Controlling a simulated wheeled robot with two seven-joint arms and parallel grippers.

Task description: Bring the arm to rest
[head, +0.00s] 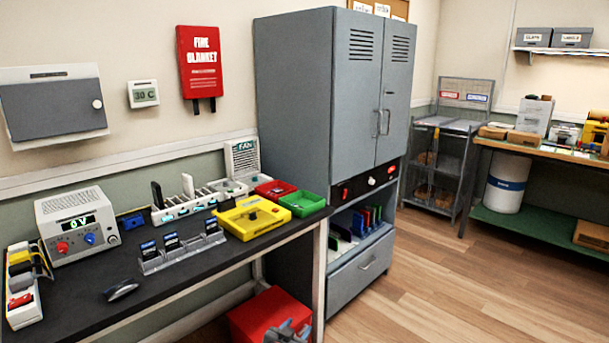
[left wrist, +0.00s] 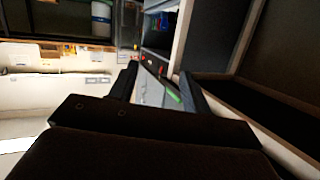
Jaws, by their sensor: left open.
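My left gripper (head: 288,332) shows at the bottom edge of the head view, in front of the red bin on the floor, with most of the arm out of frame. In the left wrist view its two dark fingers (left wrist: 160,82) stand apart, with nothing held between them. The gripper is below the height of the black workbench (head: 165,280) and clear of its front edge. My right gripper is not in view.
The bench carries a power supply (head: 78,228), a slotted phone rack (head: 180,251), a yellow fixture (head: 252,216), and red (head: 275,190) and green (head: 302,204) trays. A red bin (head: 262,312) stands below. A grey cabinet (head: 300,95) adjoins the bench; wood floor (head: 430,270) is open at right.

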